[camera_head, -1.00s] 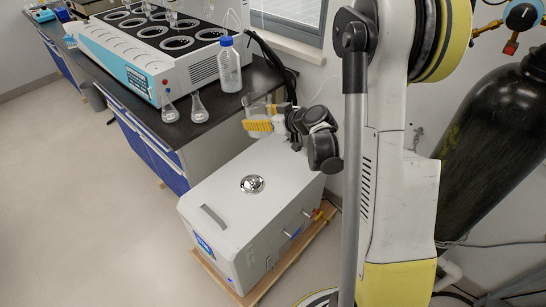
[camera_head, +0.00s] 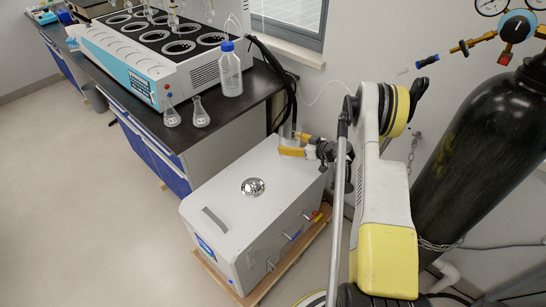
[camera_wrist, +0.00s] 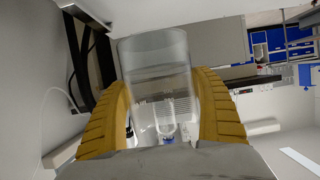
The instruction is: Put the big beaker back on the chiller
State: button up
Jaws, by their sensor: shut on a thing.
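The big beaker (camera_wrist: 155,65) is clear glass and sits between the two yellow fingers of my gripper (camera_wrist: 160,110) in the wrist view. In the head view my gripper (camera_head: 293,150) is shut on the beaker (camera_head: 290,132) at the back part of the chiller's top. The chiller (camera_head: 225,215) is a white box with a grey handle and a round silver cap on top. The beaker's base is partly hidden by the fingers, so I cannot tell whether it touches the chiller top.
A dark bench (camera_head: 150,115) with a multi-place distiller (camera_head: 150,60), a blue-capped bottle (camera_head: 229,70) and two small flasks (camera_head: 201,112) stands left of the chiller. A black gas cylinder (camera_head: 485,150) stands at the right. The chiller's front top is clear.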

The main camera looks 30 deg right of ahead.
jog(key=w+a+f+b, duration=0.1)
jog(key=w, duration=0.1)
jog(key=w+a+f, duration=0.2)
jog(key=w+a+f+b, duration=0.1)
jog(key=w, duration=0.1)
jog(key=shift+a+f+b, duration=0.3)
jog(key=shift+f, duration=0.1)
jog(key=shift+f+b, duration=0.95)
jog(key=shift+f, duration=0.9)
jog(key=shift+f, duration=0.15)
jog(key=o, duration=1.5)
jog(key=shift+c, duration=0.2)
